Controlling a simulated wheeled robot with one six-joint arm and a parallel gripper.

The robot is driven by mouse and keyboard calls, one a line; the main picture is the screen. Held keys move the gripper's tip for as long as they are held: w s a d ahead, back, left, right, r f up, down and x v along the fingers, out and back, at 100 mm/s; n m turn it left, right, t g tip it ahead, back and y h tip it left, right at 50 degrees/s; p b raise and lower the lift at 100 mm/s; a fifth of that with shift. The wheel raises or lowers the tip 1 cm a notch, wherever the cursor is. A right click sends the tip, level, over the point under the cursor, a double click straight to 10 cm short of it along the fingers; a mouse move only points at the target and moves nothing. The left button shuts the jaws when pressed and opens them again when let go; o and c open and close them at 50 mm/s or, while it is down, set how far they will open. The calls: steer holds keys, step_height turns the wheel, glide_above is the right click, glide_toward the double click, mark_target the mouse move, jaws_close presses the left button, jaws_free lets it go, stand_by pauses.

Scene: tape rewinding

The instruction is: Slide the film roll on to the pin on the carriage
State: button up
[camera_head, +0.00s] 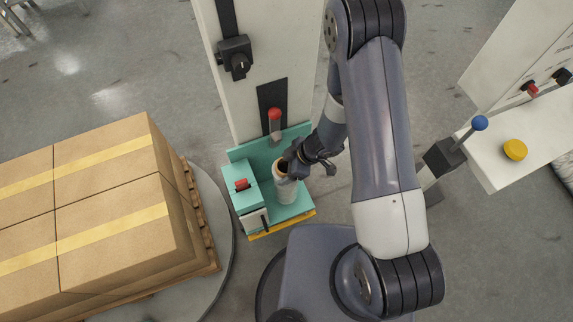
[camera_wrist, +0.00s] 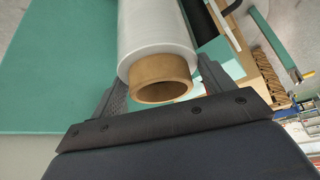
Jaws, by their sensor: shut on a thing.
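The film roll (camera_head: 285,189) is a white cylinder with a brown cardboard core. It is upright over the teal carriage (camera_head: 300,205), in front of the mast. My gripper (camera_head: 290,166) is shut on the upper end of the film roll. In the wrist view, the film roll (camera_wrist: 158,40) lies between the two fingers of my gripper (camera_wrist: 160,85), with the open core end facing the camera. The pin is not visible, and I cannot tell whether the roll is around it. The roll's lower end is hard to make out against the carriage floor.
A pallet of taped cardboard boxes (camera_head: 95,210) stands on a round turntable (camera_head: 215,190) at the left. A red-knobbed lever (camera_head: 275,115) is on the mast just behind the roll. A console with a yellow button (camera_head: 515,149) and blue-knobbed lever (camera_head: 479,123) is at the right.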

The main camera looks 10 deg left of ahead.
steer(key=shift+f+b, duration=0.65)
steer(key=shift+f, duration=0.4)
steer(key=shift+f+b, duration=0.3)
steer(key=shift+f, duration=0.35)
stand_by(0.6)
steer(key=o, duration=2)
step_height(320, 180, up, 8)
steer(key=p, duration=0.8)
